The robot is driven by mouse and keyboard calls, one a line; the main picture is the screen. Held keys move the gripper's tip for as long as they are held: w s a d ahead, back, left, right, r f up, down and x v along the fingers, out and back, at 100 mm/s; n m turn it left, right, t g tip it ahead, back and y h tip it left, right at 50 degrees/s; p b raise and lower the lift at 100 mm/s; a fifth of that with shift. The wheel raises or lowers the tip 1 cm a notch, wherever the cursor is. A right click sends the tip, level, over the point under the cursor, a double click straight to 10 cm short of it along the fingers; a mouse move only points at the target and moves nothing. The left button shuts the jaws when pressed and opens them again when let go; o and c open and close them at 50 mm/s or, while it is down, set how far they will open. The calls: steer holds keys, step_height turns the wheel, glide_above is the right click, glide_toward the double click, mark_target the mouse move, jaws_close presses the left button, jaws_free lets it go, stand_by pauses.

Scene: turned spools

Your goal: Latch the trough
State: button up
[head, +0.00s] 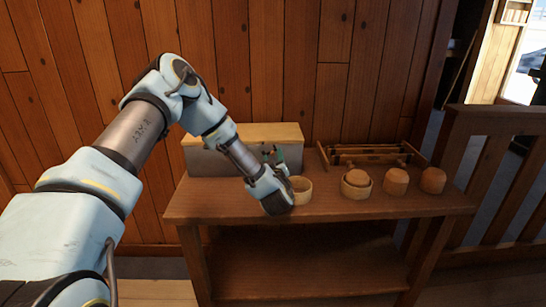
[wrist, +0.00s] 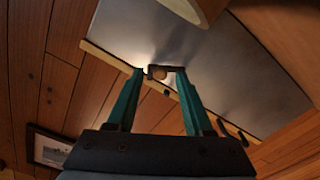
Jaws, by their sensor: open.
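The trough is a grey metal box (head: 212,160) with a pale wooden lid (head: 245,133), at the back left of the bench. The lid looks down on the box. In the wrist view the grey wall (wrist: 140,30) and the lid's wooden edge (wrist: 105,58) lie beyond my fingers. My gripper (head: 274,154) is at the trough's front, near its right end.
A round wooden cup (head: 302,189) stands close beside my wrist. To its right are a cup holding a spool (head: 356,184) and two turned spools (head: 396,181) (head: 433,180). A wooden rack (head: 372,155) stands behind them. The bench's front (head: 340,209) is clear.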

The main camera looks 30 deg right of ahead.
steer(key=shift+c, duration=0.4)
jaws_close()
